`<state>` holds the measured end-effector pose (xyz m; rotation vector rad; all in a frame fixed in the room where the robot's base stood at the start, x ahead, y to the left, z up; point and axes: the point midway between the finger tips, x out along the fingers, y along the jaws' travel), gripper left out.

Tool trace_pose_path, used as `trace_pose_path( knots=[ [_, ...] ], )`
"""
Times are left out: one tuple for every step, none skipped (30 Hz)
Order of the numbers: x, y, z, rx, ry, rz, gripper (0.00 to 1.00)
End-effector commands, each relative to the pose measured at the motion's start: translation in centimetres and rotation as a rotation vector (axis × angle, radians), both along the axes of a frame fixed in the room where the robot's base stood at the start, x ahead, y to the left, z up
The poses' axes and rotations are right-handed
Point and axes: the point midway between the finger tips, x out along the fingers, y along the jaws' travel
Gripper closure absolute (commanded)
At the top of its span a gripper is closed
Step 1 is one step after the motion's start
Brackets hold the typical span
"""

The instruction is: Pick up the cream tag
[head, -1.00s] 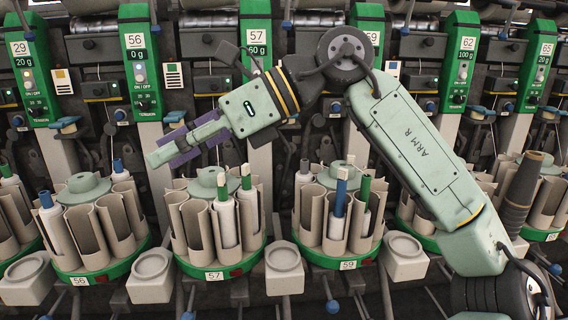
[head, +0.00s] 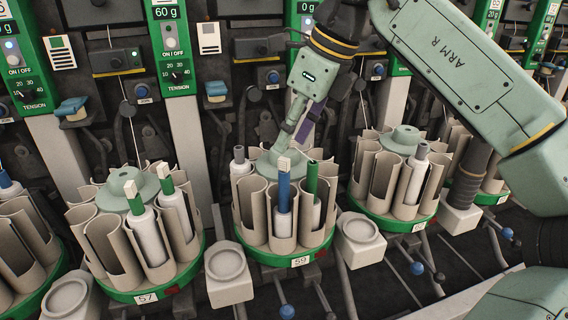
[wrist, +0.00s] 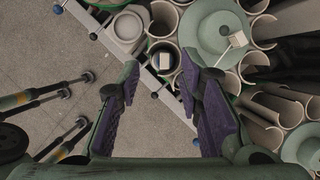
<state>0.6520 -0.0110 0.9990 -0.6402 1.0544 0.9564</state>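A small cream tag (head: 284,163) sits upright on top of a blue tube (head: 284,190) in a front pot of the stand marked 59. My gripper (head: 289,142) is over this stand, pointing down, just above and behind the tag in the head view. In the wrist view my gripper (wrist: 158,66) has its purple-padded fingers wide apart, with nothing between them.
A green tube (head: 311,178) stands beside the blue one. Cream boxes (head: 228,275) and pot walls crowd the front.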

Motion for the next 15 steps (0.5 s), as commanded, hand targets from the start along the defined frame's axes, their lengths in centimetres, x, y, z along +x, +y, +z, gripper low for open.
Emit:
trace_pose_path(
  knots=[
    [0.1,0.1,-0.4,0.0,0.001,0.0,0.67],
    [0.2,0.1,-0.7,0.001,0.002,0.001,0.67],
    [0.3,0.2,-1.2,0.001,0.002,0.001,0.67],
    [0.4,0.3,-1.6,0.0,0.003,0.002,0.67],
    [0.6,0.4,-2.1,0.0,0.002,0.002,0.67],
    [0.8,0.4,-2.7,0.001,0.002,0.001,0.67],
    [0.9,0.5,-3.2,0.001,0.002,0.002,0.67],
    [0.9,0.7,-3.6,0.001,0.002,0.003,0.67],
    [1.0,0.9,-4.0,0.001,0.001,0.002,0.67],
    [1.1,1.0,-4.3,0.001,0.002,0.001,0.67],
    [1.1,1.1,-4.5,0.0,0.0,0.001,0.67],
    [1.2,1.2,-4.7,0.0,0.0,0.001,0.67],
    [1.2,1.2,-4.8,0.001,0.0,0.001,0.67],
    [1.2,1.3,-4.9,0.001,0.0,0.001,0.67],
    [1.2,1.3,-4.9,0.002,-0.001,0.001,0.67]
  ],
)
